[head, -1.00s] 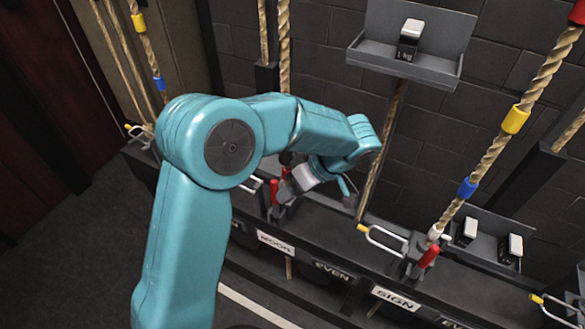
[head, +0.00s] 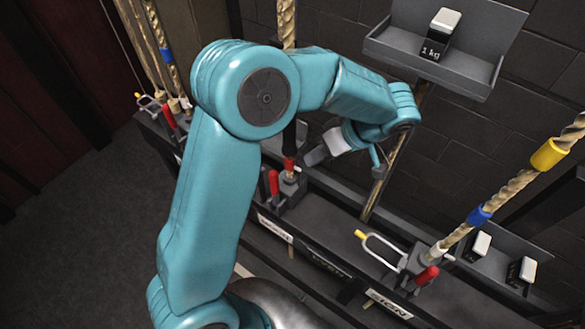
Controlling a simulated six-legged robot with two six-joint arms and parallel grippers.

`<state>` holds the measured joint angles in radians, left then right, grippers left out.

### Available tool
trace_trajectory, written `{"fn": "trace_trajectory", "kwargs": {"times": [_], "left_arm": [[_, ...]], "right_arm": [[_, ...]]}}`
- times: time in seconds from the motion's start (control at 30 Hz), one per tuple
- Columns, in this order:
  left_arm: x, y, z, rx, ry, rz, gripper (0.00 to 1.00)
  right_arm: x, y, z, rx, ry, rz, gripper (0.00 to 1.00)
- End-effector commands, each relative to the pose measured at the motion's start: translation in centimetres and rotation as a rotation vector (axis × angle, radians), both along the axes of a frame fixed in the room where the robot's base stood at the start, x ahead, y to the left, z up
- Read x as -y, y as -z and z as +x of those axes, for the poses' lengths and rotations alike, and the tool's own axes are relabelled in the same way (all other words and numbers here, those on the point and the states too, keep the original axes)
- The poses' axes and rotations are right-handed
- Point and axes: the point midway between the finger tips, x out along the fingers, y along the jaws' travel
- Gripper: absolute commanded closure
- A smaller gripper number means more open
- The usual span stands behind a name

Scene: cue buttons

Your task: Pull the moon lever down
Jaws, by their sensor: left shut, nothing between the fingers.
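The moon lever (head: 274,183) has a red handle and stands on a dark block on the long rail, with a rope rising behind it. The handle looks roughly upright. A white label plate (head: 275,228) sits below it, too blurred to read now; it reads MOON in the earlier frame. My left gripper (head: 316,156) is shut and empty, with grey fingers, above and to the right of the handle. It looks apart from the handle, though depth is hard to judge. My left arm covers part of the rail to the left. My right gripper is out of view.
A grey shelf (head: 440,62) holds a 1 kg weight (head: 440,34). To the right, the sign lever (head: 427,276) has a red handle and a wire loop (head: 380,248). Another red lever (head: 169,116) stands far left. Dark floor lies open at left.

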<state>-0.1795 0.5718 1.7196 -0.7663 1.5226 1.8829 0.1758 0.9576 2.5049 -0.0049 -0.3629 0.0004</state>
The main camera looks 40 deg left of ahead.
Motion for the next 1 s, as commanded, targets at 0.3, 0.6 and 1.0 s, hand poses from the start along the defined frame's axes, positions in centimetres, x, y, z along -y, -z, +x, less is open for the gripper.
{"fn": "trace_trajectory", "kwargs": {"times": [0.3, 0.6, 1.0], "left_arm": [[-0.7, 1.1, -0.7, -0.002, 0.000, 0.002, 1.00], [-3.6, 5.5, -2.2, -0.004, -0.001, 0.000, 1.00], [-5.1, 8.1, -2.9, 0.001, 0.000, -0.001, 1.00]], "right_arm": [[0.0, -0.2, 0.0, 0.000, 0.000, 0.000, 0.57], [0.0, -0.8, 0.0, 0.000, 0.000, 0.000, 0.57], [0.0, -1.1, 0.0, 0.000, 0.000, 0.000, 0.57]]}}
